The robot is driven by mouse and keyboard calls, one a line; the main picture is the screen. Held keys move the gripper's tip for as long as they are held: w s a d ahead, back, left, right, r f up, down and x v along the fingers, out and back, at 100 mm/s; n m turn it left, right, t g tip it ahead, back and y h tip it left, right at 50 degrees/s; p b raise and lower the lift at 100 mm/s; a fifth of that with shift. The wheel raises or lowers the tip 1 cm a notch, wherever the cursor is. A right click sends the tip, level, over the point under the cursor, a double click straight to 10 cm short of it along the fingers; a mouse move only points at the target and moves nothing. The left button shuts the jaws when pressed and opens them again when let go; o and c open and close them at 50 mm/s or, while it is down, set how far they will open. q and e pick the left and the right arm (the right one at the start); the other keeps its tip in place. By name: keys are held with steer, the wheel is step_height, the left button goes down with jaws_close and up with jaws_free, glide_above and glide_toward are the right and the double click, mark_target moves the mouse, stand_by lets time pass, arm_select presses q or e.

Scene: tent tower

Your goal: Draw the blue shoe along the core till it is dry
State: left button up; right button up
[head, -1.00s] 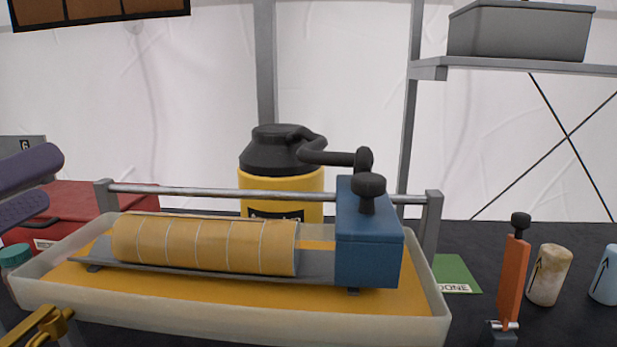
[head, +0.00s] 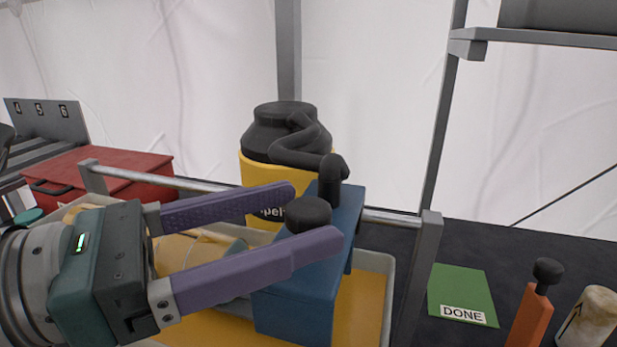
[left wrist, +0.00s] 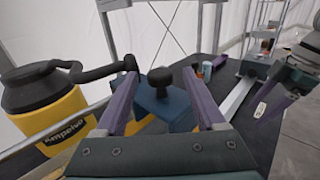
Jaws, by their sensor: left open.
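The blue shoe (head: 295,299) is a box with a black knob (head: 307,213) on top and a black hose joined to it, near the right end of the pale tray (head: 384,282). My left gripper (head: 316,214) is open, its purple fingers on either side of the knob. In the left wrist view the knob (left wrist: 160,77) stands between the fingertips; contact cannot be told. The tan core (head: 172,257) lies in the tray, mostly hidden behind my left gripper. My right gripper (left wrist: 262,108) shows at the right of the left wrist view; its opening is unclear.
A yellow vacuum (head: 255,176) with a black lid stands behind the tray. A metal rail (head: 390,218) runs along the back to a grey post (head: 426,265). A green DONE mat (head: 460,287), an orange tool (head: 528,318) and a stained cylinder (head: 590,315) are at right; a red case (head: 120,170) is left.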

arm_select(q)
steer(key=shift+x, duration=1.25)
jaws_close()
stand_by(0.5)
